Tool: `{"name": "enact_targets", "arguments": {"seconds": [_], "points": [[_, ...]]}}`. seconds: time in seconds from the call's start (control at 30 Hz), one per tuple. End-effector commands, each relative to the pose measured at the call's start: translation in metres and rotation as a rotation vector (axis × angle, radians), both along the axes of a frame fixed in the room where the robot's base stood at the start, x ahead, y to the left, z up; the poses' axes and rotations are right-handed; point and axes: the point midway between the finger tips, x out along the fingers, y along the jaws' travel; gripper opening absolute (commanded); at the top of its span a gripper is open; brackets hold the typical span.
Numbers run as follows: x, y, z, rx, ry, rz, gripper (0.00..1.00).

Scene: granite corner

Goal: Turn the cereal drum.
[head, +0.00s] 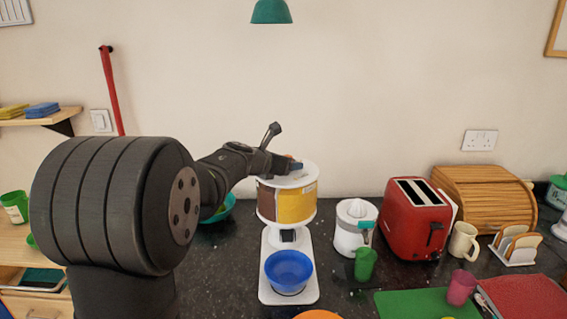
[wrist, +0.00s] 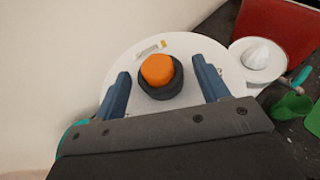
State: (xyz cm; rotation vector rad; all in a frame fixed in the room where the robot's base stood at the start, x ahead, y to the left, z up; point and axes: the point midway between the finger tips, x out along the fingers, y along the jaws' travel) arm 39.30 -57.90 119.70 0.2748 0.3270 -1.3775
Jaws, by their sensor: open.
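The cereal drum (head: 297,205) stands on a white dispenser base (head: 268,292) on the dark counter. Its side shows brown and yellow sections, and its round lid is white. In the wrist view the lid (wrist: 201,53) carries a dark knob with an orange cap (wrist: 158,69) near its middle. My gripper (head: 296,166) is over the lid; in the wrist view its blue fingers (wrist: 163,90) are open, one on each side of the knob, with gaps showing. A blue bowl (head: 289,268) sits on the base below the drum.
A white juicer (head: 355,226), green cup (head: 365,263) and red toaster (head: 412,220) stand right of the drum. A teal bowl (head: 219,209) is behind my arm at left. A wall is close behind the drum. A teal lamp (head: 271,12) hangs above.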

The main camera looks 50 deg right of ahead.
Motion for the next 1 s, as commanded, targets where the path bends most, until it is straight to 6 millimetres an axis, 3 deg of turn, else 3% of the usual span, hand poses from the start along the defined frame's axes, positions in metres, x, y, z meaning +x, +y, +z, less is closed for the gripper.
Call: {"name": "enact_targets", "arguments": {"seconds": [0.27, 0.5, 0.6, 1.0], "points": [[0.0003, -0.0011, -0.0001, 0.000, 0.000, 0.000, 0.67], [0.0003, -0.0009, -0.0002, 0.000, 0.000, 0.000, 0.20], [0.0004, -0.0009, -0.0002, 0.000, 0.000, 0.000, 0.05], [0.0034, -0.0004, -0.0007, 0.000, 0.001, -0.102, 0.05]]}}
